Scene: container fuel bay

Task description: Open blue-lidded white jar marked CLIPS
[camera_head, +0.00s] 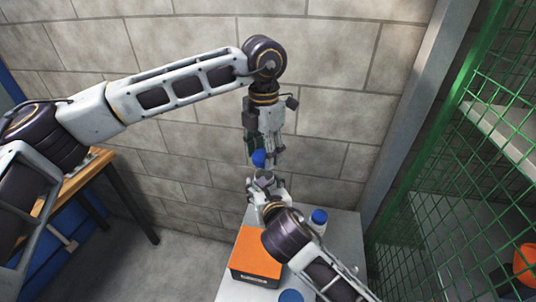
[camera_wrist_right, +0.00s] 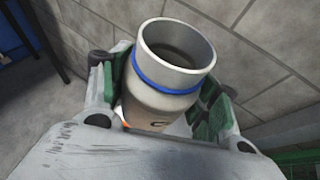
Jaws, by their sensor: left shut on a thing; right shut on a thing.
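The white jar (camera_wrist_right: 165,105) fills the middle of the right wrist view. Its mouth is open, with a blue ring around the neck, and part of a dark letter shows low on its side. My right gripper (camera_head: 264,187) is shut on the jar body, with green pads on both sides. In the head view the jar is small and partly hidden by that gripper. My left gripper (camera_head: 265,152) points down from above and is shut on a blue lid (camera_head: 258,158). The lid is just above the jar's mouth and apart from it.
The grey table (camera_head: 232,287) bears an orange-topped dark box (camera_head: 257,254), another white jar with a blue lid (camera_head: 318,219), and a further blue lid (camera_head: 291,296) at the bottom edge. A block wall stands behind. Green mesh (camera_head: 440,180) bounds the right; a wooden-topped bench (camera_head: 88,172) stands left.

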